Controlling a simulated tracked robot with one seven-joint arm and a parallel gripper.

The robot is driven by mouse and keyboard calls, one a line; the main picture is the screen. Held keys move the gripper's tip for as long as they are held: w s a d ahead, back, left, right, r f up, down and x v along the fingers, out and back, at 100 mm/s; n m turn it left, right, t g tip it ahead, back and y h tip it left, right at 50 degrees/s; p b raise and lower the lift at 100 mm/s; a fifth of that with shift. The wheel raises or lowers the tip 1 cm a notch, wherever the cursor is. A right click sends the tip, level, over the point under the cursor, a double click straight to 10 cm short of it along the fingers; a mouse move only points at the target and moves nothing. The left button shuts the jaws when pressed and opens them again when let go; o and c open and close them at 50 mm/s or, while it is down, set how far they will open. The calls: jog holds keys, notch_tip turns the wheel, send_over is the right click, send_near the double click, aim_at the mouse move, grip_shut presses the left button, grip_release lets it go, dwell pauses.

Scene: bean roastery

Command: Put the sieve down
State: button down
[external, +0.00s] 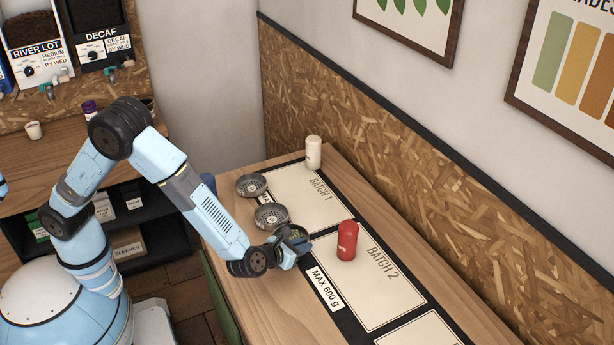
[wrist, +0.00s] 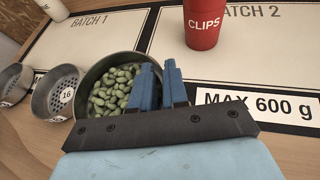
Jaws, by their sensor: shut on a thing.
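My gripper (wrist: 172,85) is shut on the rim of a grey metal sieve (wrist: 118,60) that holds green beans. In the external view this sieve (external: 304,229) is partly hidden by my gripper (external: 292,243). It is roughly level, over the dark strip between the BATCH 1 mat (external: 300,190) and the BATCH 2 mat (external: 375,290). I cannot tell whether its bottom touches the table. Two other sieves stand on the wood left of the BATCH 1 mat: one (external: 271,217) labelled 16 in the wrist view (wrist: 62,92), and one (external: 251,185) farther back.
A red CLIPS canister (external: 347,241) stands upright on the BATCH 2 mat, right of the held sieve. A white canister (external: 313,152) stands by the far corner of the BATCH 1 mat. A MAX 600 g label (external: 327,289) lies near my gripper. Most of both mats is clear.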

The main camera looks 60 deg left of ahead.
aim_at(304, 263)
jog(key=shift+w+d+f, duration=0.1)
jog(key=shift+w+f, duration=0.1)
jog(key=shift+f, duration=0.15)
notch_tip(304, 263, down, 3)
jog(key=shift+w+f, duration=0.1)
jog(key=c, duration=1.1)
grip_release()
